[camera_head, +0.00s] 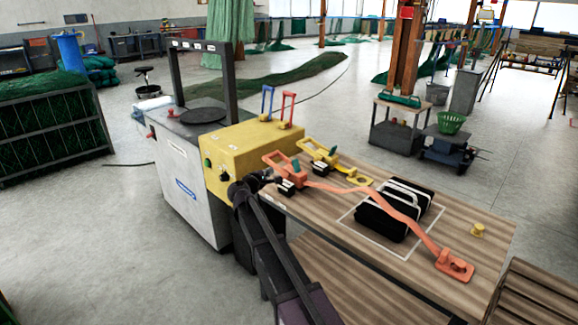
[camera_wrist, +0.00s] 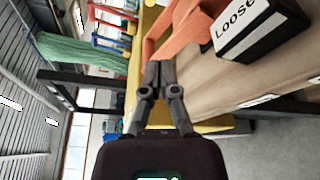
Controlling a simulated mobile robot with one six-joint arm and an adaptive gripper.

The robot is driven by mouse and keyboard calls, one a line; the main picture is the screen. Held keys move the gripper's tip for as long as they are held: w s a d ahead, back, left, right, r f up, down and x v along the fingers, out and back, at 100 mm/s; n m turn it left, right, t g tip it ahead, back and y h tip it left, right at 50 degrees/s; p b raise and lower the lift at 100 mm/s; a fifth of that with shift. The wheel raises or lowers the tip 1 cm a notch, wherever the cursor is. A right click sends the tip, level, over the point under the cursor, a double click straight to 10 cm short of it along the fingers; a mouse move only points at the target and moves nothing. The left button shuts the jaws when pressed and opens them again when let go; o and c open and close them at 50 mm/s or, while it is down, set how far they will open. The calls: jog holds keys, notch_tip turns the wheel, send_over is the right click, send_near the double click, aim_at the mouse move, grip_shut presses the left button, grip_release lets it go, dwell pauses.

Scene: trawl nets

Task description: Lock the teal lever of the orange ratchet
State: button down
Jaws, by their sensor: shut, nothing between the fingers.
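The orange ratchet (camera_head: 272,160) sits at the left end of the wooden table, its frame raised at an angle. Its teal lever (camera_head: 296,165) shows as a small part on the ratchet; its exact position is hard to tell. An orange strap (camera_head: 372,194) runs from it across the table to an orange end fitting (camera_head: 455,265). My gripper (camera_head: 264,177) is just left of the ratchet. In the wrist view my gripper (camera_wrist: 160,70) is shut and empty, with the orange ratchet (camera_wrist: 180,30) just beyond the fingertips. Contact cannot be told.
A black block labelled "LOOSE" (camera_wrist: 262,30) stands beside the orange ratchet. Behind is a yellow ratchet (camera_head: 322,152). A yellow box (camera_head: 240,148) with blue and red handles is close by. A black bundle (camera_head: 392,210) lies mid-table inside a white outline.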

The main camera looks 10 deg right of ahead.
aim_at(284, 167)
jog(key=b+x, duration=0.1)
jog(key=x, duration=0.8)
jog(key=shift+w+d+f, duration=0.1)
jog(key=shift+w+d, duration=0.1)
jog(key=shift+w, duration=0.1)
jog(key=shift+d, duration=0.35)
jog(key=shift+s+d+r+p, duration=0.35)
jog(key=shift+s+d+r, duration=0.1)
jog(key=shift+s, duration=0.25)
jog(key=shift+s+d+r+p, duration=0.35)
jog(key=shift+s+d, duration=0.1)
jog(key=shift+s, duration=0.25)
